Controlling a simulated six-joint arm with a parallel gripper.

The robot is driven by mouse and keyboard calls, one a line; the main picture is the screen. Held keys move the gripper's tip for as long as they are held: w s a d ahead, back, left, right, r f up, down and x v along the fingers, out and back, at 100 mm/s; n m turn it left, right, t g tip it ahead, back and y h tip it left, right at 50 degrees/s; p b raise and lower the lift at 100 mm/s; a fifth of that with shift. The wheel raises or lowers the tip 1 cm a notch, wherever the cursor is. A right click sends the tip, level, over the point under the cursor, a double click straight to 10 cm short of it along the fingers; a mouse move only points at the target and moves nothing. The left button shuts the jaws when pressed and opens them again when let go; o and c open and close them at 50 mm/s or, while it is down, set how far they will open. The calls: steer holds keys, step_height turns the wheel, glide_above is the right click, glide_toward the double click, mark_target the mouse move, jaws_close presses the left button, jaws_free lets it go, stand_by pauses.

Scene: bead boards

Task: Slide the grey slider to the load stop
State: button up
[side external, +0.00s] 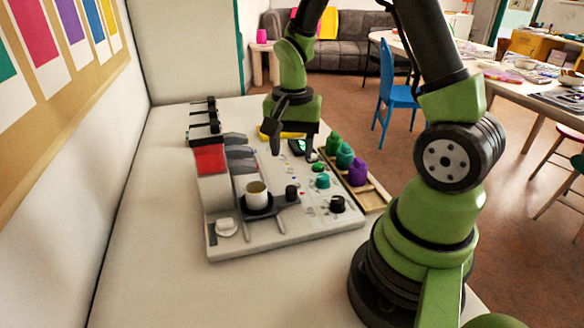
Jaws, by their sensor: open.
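A light board (330,232) lies on the table and carries several fittings. A dark grey carriage (256,210), which may be the grey slider, sits at the board's front left beside short grey rails. Grey sloped blocks (240,155) lie behind the cup; I cannot tell which part is the load stop. My gripper (292,154) is open and points down over the back part of the board, behind and right of the cup. Nothing shows between its fingers. I cannot tell its exact height.
A red block (210,159) is at the board's left. Black (337,204) and teal (322,181) knobs are at its right. A tray (374,198) with green, teal and purple pieces stands beside it. Black racks (203,120) stand behind. The table's front left is clear.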

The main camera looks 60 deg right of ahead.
mark_target(292, 189)
steer(key=m, duration=0.4)
steer(key=shift+a+f, duration=0.1)
step_height(292, 189, down, 10)
steer(key=shift+r, duration=0.1)
jaws_close()
